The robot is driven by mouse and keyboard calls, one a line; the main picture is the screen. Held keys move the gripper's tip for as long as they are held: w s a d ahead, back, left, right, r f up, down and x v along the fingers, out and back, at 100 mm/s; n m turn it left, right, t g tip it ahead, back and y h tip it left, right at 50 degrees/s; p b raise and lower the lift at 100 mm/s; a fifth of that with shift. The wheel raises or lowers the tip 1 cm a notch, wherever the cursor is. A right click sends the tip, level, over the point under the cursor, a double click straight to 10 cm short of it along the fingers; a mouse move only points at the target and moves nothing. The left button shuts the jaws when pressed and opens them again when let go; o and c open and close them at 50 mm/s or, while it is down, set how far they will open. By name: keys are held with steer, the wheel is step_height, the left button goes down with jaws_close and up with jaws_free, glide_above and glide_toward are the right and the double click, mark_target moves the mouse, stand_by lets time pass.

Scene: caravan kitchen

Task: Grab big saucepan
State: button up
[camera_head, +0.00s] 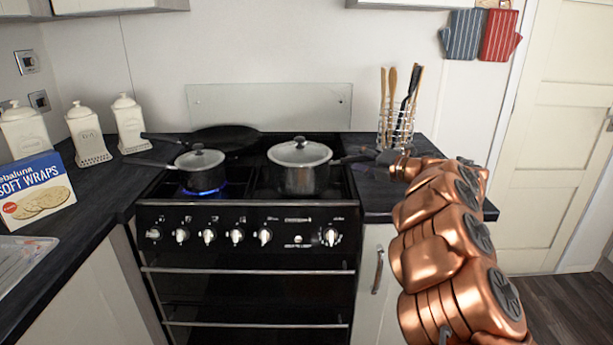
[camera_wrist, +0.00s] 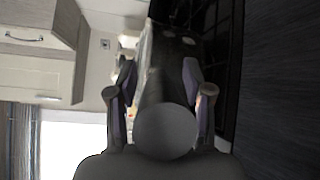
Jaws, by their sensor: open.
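The big saucepan (camera_head: 307,181) is silver-grey with a lid and stands on the right side of the stove. Its dark handle points right, toward my gripper (camera_head: 372,157). My gripper is at the handle's end, above the counter edge. In the wrist view my gripper (camera_wrist: 160,85) is open, with one finger on each side of the dark handle (camera_wrist: 165,130), whose rounded end is close to the camera. I see no clear contact between the fingers and the handle. My gripper partly hides the handle's end in the head view.
A smaller lidded saucepan (camera_head: 202,180) stands at the front left over a blue flame, with a dark frying pan (camera_head: 225,137) behind it. A wire utensil holder (camera_head: 397,128) stands close behind my gripper. White canisters (camera_head: 87,133) and a wraps box (camera_head: 38,190) stand left.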

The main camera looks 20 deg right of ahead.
jaws_close()
stand_by(0.3)
stand_by(0.3)
steer(key=shift+r, duration=0.1)
